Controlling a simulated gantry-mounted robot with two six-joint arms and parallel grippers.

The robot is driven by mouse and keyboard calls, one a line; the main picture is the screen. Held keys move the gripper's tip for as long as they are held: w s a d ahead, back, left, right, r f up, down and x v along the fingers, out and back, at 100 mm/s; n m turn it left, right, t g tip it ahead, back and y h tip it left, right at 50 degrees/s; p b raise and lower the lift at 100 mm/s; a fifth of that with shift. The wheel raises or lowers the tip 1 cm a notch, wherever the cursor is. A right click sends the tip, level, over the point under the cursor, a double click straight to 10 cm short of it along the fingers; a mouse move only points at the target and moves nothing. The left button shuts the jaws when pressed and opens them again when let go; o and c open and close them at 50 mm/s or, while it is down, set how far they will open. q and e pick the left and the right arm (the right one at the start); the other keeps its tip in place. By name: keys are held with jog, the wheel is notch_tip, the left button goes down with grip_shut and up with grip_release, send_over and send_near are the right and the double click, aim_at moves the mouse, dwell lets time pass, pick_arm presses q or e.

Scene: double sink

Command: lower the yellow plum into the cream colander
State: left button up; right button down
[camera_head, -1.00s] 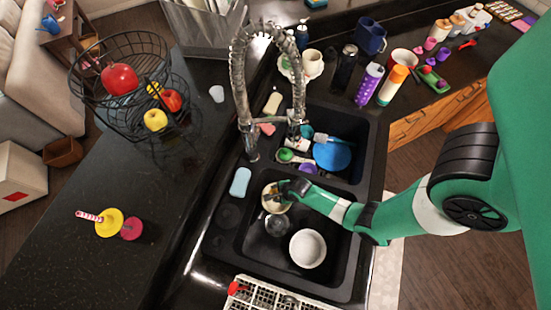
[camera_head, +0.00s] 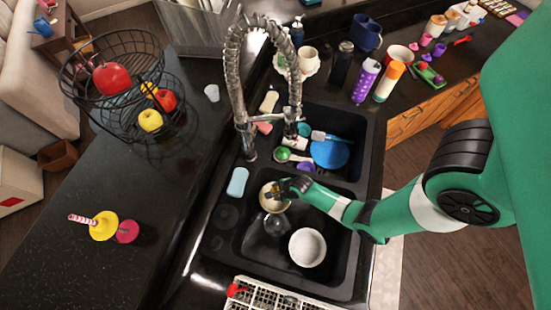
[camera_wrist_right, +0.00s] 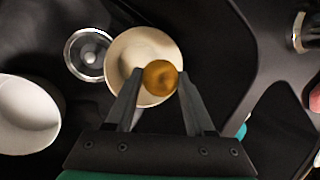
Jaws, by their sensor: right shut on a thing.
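My right gripper (camera_wrist_right: 158,84) is shut on the yellow plum (camera_wrist_right: 159,76), an orange-yellow ball between its fingertips in the right wrist view. The cream colander (camera_wrist_right: 127,52) is the round cream bowl behind the plum in that view, and the plum overlaps its lower right part. I cannot tell how far the plum is above the colander's floor. In the head view the colander (camera_head: 267,203) sits in the near sink basin, and my right gripper (camera_head: 281,188) reaches over it from the right. My left gripper is in neither view.
A clear glass (camera_head: 276,224) stands close to the colander and a white bowl (camera_head: 307,247) lies nearer in the same basin. The tall faucet (camera_head: 238,80) rises left of the other basin, which holds a blue plate (camera_head: 331,155). A dish rack (camera_head: 270,296) is at the front.

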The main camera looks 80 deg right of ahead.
jog(key=shift+f, duration=0.15)
jog(key=shift+f+b, duration=3.6)
jog(key=shift+f, duration=0.25)
jog(key=shift+f+b, duration=2.4)
jog(key=shift+f, duration=0.25)
jog(key=shift+c, duration=0.9)
grip_release()
jog(key=shift+r, duration=0.1)
jog(key=p+v, duration=0.5)
jog(key=v, duration=0.6)
jog(key=shift+r+p, duration=0.25)
jog(key=shift+p, duration=0.15)
